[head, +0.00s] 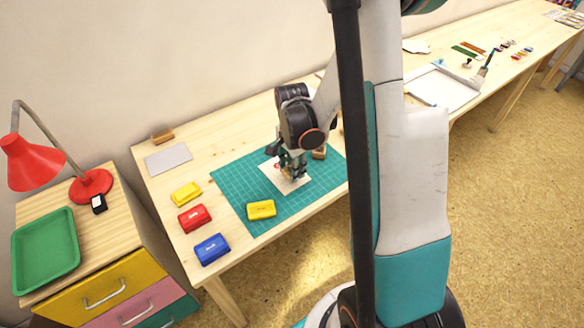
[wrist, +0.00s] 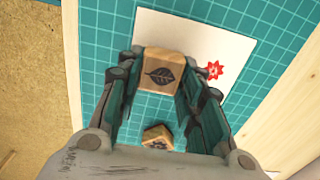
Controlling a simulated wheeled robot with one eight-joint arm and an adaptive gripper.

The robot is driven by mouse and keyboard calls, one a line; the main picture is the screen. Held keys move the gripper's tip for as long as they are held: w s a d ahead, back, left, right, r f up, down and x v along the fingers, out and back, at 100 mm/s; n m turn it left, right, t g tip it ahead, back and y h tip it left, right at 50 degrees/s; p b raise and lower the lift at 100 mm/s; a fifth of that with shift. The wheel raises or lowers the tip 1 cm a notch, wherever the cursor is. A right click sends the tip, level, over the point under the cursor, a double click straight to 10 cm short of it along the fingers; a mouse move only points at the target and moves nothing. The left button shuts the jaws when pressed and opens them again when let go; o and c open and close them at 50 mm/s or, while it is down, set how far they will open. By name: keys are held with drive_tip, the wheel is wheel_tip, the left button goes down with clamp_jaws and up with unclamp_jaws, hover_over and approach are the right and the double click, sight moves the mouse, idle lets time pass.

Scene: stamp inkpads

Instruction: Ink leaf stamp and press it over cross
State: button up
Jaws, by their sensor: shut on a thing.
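My gripper (head: 292,170) is over the white paper (head: 298,183) on the green cutting mat. In the wrist view my gripper (wrist: 158,88) is shut on a wooden block with a dark leaf picture, the leaf stamp (wrist: 160,72). The white paper (wrist: 205,35) lies beyond and below it, with a red printed mark (wrist: 214,70) to the right of the stamp. No cross shows; the stamp and fingers hide part of the paper. I cannot tell whether the stamp touches the paper. A yellow inkpad (head: 261,210) is on the mat, left of the paper.
A second wooden stamp (wrist: 157,137) stands on the mat near the gripper. Yellow (head: 186,194), red (head: 194,218) and blue (head: 212,249) inkpads line the table's left side. A grey sheet (head: 168,159) lies behind them.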

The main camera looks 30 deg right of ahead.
drive_tip(key=shift+r+p, duration=1.55)
drive_tip(key=shift+r, duration=0.95)
